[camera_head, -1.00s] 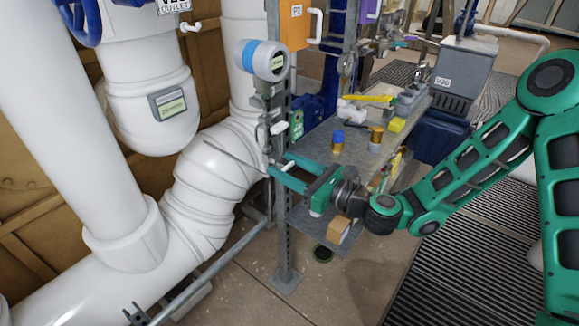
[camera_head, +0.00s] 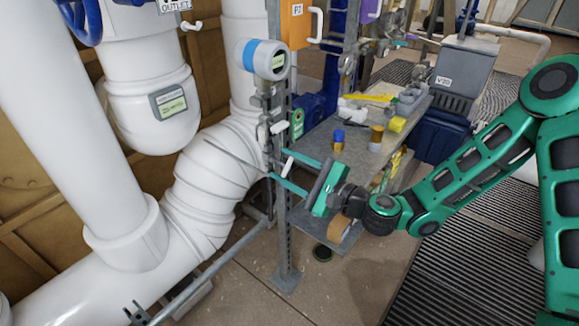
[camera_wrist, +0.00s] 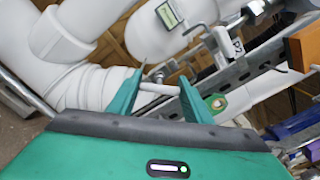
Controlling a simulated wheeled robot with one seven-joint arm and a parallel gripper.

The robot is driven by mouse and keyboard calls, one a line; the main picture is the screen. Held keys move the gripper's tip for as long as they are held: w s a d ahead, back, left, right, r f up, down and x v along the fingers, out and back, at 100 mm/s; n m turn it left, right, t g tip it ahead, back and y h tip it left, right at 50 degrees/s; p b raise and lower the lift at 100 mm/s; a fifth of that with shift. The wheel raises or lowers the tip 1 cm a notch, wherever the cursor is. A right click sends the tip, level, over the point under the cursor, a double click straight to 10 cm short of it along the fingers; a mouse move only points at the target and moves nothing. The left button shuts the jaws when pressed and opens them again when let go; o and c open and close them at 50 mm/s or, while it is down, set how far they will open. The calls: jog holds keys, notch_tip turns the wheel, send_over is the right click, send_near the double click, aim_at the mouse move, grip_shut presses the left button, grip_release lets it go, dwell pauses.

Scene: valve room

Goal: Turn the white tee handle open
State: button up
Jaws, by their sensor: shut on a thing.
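The white tee handle (camera_head: 287,167) shows as a short white bar between my gripper's two teal fingers, in front of the perforated steel post. In the wrist view the white bar (camera_wrist: 159,88) spans the gap from one finger to the other. My gripper (camera_head: 287,174) is shut on it, reaching in from the right with its palm tilted. In the wrist view the fingertips (camera_wrist: 161,82) lie on either side of the bar. The fingers partly hide the bar's ends and its stem.
A second white handle (camera_head: 278,127) sits just above, below the round blue-and-white gauge (camera_head: 263,59). The perforated post (camera_head: 284,235) stands close by. Large white pipes (camera_head: 205,185) fill the left. A grey shelf (camera_head: 355,158) with small items is behind my gripper.

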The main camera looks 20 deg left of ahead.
jog(key=n, duration=0.4)
jog(key=shift+f+n, duration=0.1)
jog(key=shift+n, duration=0.2)
jog(key=shift+s+f+n, duration=0.1)
jog(key=shift+n, duration=1.9)
jog(key=o, duration=1.1)
jog(key=shift+c, duration=0.2)
